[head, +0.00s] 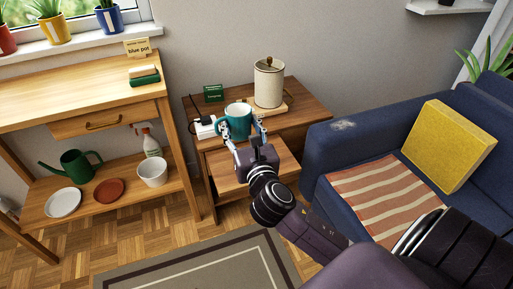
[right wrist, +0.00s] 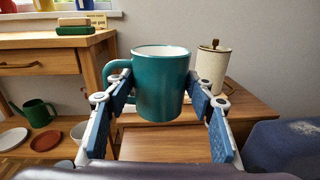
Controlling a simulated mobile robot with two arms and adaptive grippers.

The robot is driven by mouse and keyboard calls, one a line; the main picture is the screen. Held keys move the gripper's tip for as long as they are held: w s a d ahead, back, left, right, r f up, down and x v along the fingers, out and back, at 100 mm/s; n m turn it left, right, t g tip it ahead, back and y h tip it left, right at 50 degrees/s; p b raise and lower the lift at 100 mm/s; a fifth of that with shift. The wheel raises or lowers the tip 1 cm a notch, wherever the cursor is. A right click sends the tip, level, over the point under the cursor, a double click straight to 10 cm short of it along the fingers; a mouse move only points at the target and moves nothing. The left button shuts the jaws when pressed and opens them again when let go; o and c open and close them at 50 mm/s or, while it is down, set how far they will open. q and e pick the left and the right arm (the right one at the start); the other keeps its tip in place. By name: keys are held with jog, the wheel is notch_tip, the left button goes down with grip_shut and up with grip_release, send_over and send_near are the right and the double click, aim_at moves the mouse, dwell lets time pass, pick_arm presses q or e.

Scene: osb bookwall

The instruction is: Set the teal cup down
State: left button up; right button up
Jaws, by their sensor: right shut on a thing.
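The teal cup (head: 237,122) is upright between the fingers of my right gripper (head: 245,135), which is shut on it. In the right wrist view the cup (right wrist: 160,85) shows a pale inside and its handle on the left, with blue finger pads on both sides. The cup appears at the wooden side table (head: 309,101), near its front left part. I cannot tell whether its base touches the tabletop. My left gripper is not in view.
A cream lidded canister (head: 269,84) stands behind the cup to the right. A white power strip (head: 204,128) and a small green card (head: 213,93) are to its left. The tabletop's right end is clear. A blue sofa (head: 328,146) stands right; a wooden bench (head: 60,92) stands left.

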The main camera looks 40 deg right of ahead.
jog(key=w+d+r+m+h, duration=0.2)
jog(key=w+d, duration=0.2)
jog(key=d, duration=0.2)
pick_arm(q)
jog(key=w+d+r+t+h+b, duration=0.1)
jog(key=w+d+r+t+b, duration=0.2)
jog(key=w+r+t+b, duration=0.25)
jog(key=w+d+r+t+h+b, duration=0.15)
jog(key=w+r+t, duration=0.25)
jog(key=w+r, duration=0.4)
pick_arm(e)
jog(key=shift+g, duration=0.5)
notch_tip(320, 180, down, 16)
jog(key=shift+s+d+f+b, duration=0.15)
jog(key=shift+b, duration=0.45)
notch_tip(320, 180, down, 2)
jog(key=shift+f+b, duration=0.2)
jog(key=shift+b, duration=0.6)
jog(key=shift+f+b, duration=0.45)
jog(key=shift+f, duration=0.3)
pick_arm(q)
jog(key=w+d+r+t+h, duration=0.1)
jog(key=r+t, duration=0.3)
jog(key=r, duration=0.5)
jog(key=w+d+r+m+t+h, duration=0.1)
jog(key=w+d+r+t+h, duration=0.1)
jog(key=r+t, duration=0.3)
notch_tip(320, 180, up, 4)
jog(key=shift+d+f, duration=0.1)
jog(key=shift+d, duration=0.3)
